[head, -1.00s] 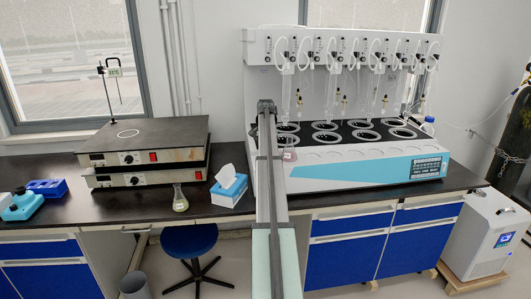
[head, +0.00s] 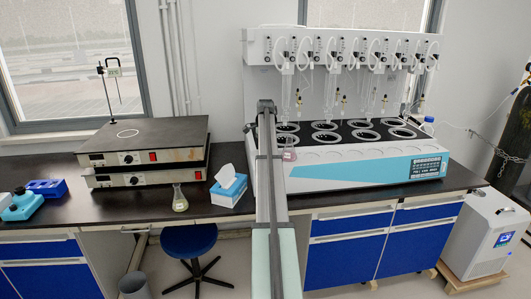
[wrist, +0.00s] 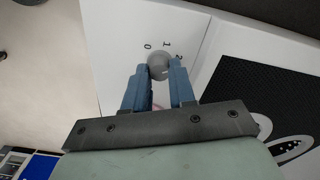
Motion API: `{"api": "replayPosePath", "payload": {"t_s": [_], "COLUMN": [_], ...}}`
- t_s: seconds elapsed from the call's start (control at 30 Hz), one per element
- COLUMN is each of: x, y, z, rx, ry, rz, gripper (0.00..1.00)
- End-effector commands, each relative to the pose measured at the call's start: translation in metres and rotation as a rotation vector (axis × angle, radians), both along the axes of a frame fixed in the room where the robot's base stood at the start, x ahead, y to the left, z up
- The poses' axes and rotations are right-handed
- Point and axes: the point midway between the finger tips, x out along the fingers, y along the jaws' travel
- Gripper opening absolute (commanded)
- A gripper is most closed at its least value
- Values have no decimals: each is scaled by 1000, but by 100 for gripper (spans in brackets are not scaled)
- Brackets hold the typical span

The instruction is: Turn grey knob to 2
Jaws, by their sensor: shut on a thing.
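The grey knob (wrist: 158,59) is round and sits on a white panel in the wrist view. The marks 0, 1 and 2 run around its far side from left to right, with the 2 partly covered by my right finger. My gripper (wrist: 159,76) has one blue finger on each side of the knob and is shut on it. I cannot tell which mark the knob points to. In the head view my arm reaches to the left end of the white distiller (head: 350,172) and hides the knob.
A tissue box (head: 229,190), a flask with yellowish liquid (head: 180,202) and stacked hot plates (head: 145,140) stand to the left. A blue stool (head: 189,240) is below the bench.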

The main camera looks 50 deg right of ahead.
Motion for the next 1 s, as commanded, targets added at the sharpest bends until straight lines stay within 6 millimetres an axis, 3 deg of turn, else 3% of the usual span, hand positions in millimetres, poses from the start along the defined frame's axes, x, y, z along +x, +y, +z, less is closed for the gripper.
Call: {"api": "replayPosePath", "payload": {"t_s": [0.4, 0.43, 0.67, 1.0], "x": [0, 0, 0, 0], "y": [0, 0, 0, 0], "z": [0, 0, 0, 4], "rx": [0, 0, 0, 0], "ry": [0, 0, 0, -1], "rz": [-5, -5, -5, -5], "gripper": [0, 28, 50, 50]}}
